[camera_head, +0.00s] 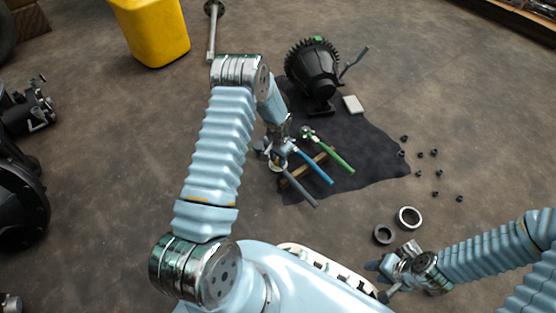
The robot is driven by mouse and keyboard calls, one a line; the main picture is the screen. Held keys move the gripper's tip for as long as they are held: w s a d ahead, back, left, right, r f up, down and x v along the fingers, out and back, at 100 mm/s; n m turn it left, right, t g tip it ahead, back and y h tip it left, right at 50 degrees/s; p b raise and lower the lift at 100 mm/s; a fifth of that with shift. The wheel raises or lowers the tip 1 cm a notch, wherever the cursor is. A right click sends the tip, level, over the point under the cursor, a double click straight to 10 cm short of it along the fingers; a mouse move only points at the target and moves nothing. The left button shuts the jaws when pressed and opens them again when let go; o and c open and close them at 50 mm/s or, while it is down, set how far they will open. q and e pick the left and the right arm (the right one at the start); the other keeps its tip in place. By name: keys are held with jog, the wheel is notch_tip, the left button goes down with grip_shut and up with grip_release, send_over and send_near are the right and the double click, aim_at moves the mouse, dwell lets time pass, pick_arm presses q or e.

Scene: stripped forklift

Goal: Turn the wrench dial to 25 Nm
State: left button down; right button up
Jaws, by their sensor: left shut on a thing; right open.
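Wrenches lie side by side on a wooden rest (311,167) on a dark cloth (375,160). One has a green handle (335,158), one a blue handle (317,171) and one a grey handle (302,193). My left gripper (282,147) points down at the head end of the blue-handled wrench and is shut on it, as far as I can see. The fingertips are small and partly hidden by my own arm. I cannot make out a dial or its reading. My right gripper (377,268) is open and empty over the floor at the lower right, away from the wrenches.
A black geared part (314,72) stands at the cloth's back edge, with a pale block (353,104) beside it. Several small nuts (436,172) and two rings (409,218) (384,234) lie at the right. A yellow container (152,30) stands at the back left.

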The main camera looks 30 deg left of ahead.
pick_arm(q)
jog(key=shift+n+b, duration=0.3)
jog(key=shift+n, duration=1.7)
jog(key=c, duration=0.8)
grip_release()
jog(key=shift+r, duration=0.1)
notch_tip(320, 180, up, 14)
jog(key=p, duration=0.3)
jog(key=shift+f, duration=0.2)
jog(key=shift+s, duration=0.1)
